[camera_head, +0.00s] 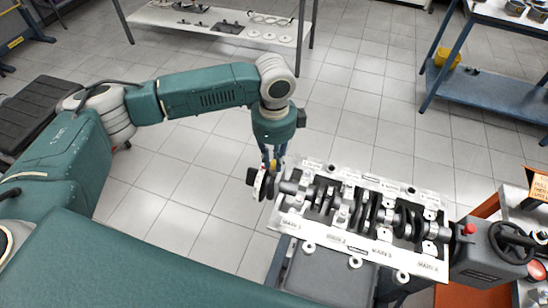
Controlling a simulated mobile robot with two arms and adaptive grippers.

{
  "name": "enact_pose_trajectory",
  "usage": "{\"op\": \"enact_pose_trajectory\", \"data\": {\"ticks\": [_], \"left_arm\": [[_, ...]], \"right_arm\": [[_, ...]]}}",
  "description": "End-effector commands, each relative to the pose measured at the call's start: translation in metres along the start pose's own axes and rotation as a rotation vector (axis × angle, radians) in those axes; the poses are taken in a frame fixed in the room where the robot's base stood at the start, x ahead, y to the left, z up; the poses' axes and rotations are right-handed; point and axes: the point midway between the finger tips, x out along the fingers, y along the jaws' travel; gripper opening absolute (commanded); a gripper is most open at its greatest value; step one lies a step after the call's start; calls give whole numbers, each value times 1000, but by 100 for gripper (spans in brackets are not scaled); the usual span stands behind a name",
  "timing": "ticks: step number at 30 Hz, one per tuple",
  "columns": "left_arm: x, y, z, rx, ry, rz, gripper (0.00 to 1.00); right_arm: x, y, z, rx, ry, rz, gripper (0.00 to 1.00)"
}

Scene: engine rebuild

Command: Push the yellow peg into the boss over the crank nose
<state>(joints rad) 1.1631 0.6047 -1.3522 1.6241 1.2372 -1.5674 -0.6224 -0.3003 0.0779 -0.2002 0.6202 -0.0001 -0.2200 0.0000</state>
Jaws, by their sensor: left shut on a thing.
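The crankshaft (365,215) lies across a pale, labelled plate, its nose end toward the left. A dark round part with a pale face (262,184) sits at the nose end, past the plate's left edge. My left gripper (271,164) points down right beside this part and is shut. A small bit of yellow, which looks like the yellow peg (273,165), shows between its fingers. The fingers hide most of it, and I cannot tell whether it touches or enters the boss. My right gripper is not in view.
The pale plate (345,246) rests on a dark stand. A grey unit with a handwheel (498,248) and a red knob (468,229) stands at its right end. A shelf with parts (215,22) is at the back. A blue bench (490,92) is at the right. The tiled floor between is clear.

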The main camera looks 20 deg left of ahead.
Motion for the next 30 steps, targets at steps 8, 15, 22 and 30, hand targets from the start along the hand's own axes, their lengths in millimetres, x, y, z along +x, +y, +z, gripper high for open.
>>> {"op": "enact_pose_trajectory", "data": {"ticks": [8, 15, 22, 30], "left_arm": [[4, 0, 0, 0, 0, 0, 0], [8, 0, 0, 0, 0, 0, 0], [10, 0, 0, 0, 0, 0, 27], [10, 0, 0, 0, 0, 0, 27]], "right_arm": [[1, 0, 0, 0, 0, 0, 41], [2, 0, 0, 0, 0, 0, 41], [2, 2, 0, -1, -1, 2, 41], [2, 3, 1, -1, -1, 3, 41]]}}
